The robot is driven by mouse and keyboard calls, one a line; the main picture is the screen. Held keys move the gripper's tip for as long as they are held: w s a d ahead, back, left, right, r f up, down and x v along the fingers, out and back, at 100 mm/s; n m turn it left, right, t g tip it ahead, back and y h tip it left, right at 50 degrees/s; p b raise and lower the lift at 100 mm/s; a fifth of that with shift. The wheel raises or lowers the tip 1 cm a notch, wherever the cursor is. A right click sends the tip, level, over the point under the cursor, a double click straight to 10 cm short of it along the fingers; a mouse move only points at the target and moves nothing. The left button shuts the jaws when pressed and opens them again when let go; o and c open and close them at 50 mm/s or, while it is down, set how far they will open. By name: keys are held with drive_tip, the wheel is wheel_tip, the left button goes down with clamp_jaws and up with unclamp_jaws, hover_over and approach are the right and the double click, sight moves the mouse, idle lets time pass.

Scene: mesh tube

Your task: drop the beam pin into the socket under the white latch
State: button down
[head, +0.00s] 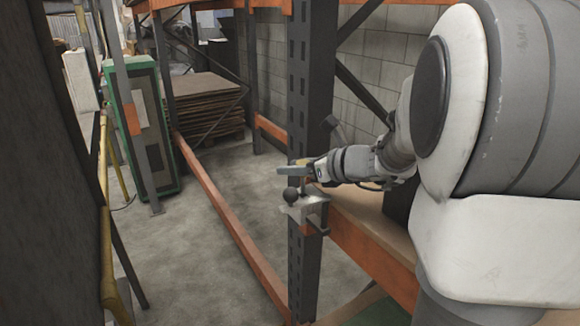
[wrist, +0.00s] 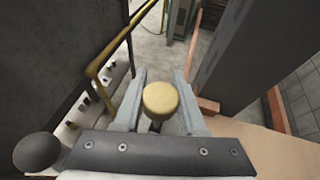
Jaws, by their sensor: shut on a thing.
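The beam pin has a round yellow head (wrist: 161,98), which sits between the two grey fingers of my gripper (wrist: 158,108) in the wrist view. My gripper is shut on it; the shank is mostly hidden below the head. In the head view, my gripper (head: 293,169) is in front of the dark rack upright, just above a pale bracket (head: 312,208) with a black ball knob (head: 291,195). This pale part may be the white latch. The socket opening cannot be made out. The gap between pin and bracket cannot be judged.
The dark slotted upright (head: 308,80) stands right behind my gripper. An orange beam (head: 375,262) with a tan board runs to the lower right. A yellow rail (wrist: 108,62) and dark panel are on the left. The concrete floor (head: 205,262) is open.

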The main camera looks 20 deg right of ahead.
drive_tip(key=shift+f+b, duration=0.65)
drive_tip(key=shift+f, duration=0.05)
drive_tip(key=shift+c, duration=2)
unclamp_jaws()
